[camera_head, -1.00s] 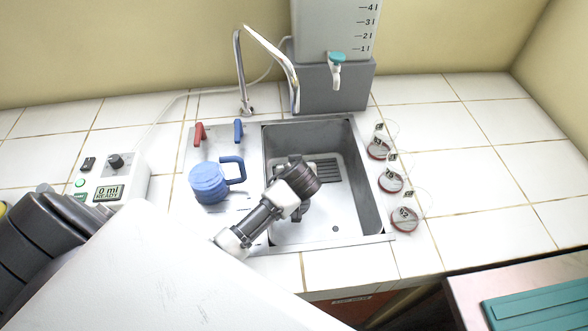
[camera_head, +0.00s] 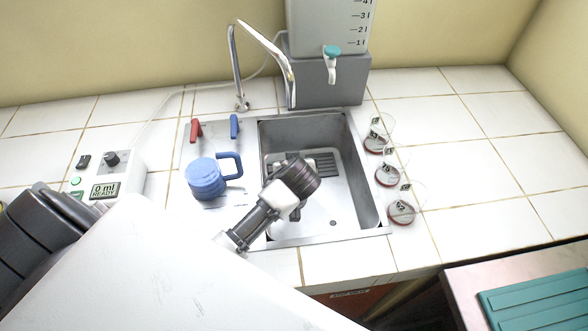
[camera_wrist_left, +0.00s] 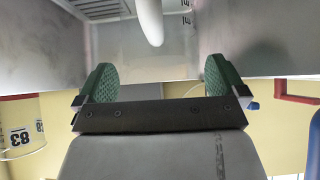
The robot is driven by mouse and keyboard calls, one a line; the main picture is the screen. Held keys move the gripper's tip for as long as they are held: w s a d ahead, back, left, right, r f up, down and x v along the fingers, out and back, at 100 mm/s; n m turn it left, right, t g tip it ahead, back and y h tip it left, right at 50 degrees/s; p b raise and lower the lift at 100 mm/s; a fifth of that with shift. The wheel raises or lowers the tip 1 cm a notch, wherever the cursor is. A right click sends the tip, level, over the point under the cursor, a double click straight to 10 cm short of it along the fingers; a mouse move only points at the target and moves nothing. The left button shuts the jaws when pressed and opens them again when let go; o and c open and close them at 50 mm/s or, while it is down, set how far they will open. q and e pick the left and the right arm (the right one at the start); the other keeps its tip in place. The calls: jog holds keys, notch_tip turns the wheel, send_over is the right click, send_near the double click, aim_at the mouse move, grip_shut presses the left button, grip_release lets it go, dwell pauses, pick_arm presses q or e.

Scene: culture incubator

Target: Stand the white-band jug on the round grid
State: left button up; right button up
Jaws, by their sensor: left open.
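A blue jug (camera_head: 205,181) with a blue handle on its right stands on the panel left of the sink. I see no white band on it. My left gripper (camera_head: 296,214) hangs over the sink, right of the jug and apart from it, mostly hidden behind my wrist. In the left wrist view its green finger pads (camera_wrist_left: 160,80) are apart with nothing between them. A pale rounded thing (camera_wrist_left: 151,22) shows beyond the fingers; I cannot tell what it is. No round grid is clear; a slotted dark rack (camera_head: 322,163) lies in the sink.
The metal sink (camera_head: 372,190) has a curved tap (camera_head: 268,45) behind it. A grey tank (camera_head: 320,28) with a teal-topped spout stands at the back. A control box (camera_head: 104,190) reads 0 ml.

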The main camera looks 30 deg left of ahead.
pick_arm(q)
jog(key=v, duration=0.8)
jog(key=shift+s+d+r, duration=0.2)
jog(key=shift+s+r, duration=0.05)
